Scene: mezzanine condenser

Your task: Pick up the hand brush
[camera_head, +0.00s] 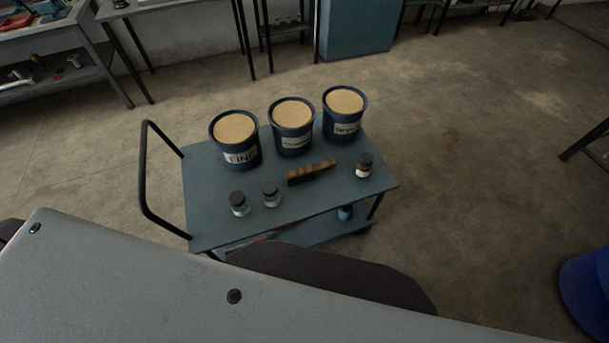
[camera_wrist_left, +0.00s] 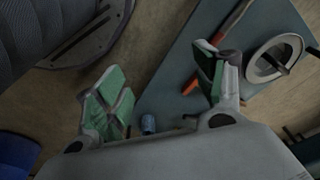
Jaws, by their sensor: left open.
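The hand brush (camera_head: 311,172) is a brown wooden block lying on the top of a blue-grey cart (camera_head: 215,215) in the head view, in front of the tubs and between small jars. My left gripper (camera_wrist_left: 160,85) shows only in the left wrist view. Its two green-padded fingers are spread wide with nothing between them. The brush is not visible in that view, and the gripper's distance to it cannot be told. My right gripper is in neither view.
Three blue tubs with tan tops, including the left tub (camera_head: 234,140), stand along the cart's back. Two jars stand front left of the brush; another jar (camera_head: 364,166) stands right. A black handle (camera_head: 145,180) rises at left. A red-handled tool (camera_wrist_left: 232,22) appears near my left gripper.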

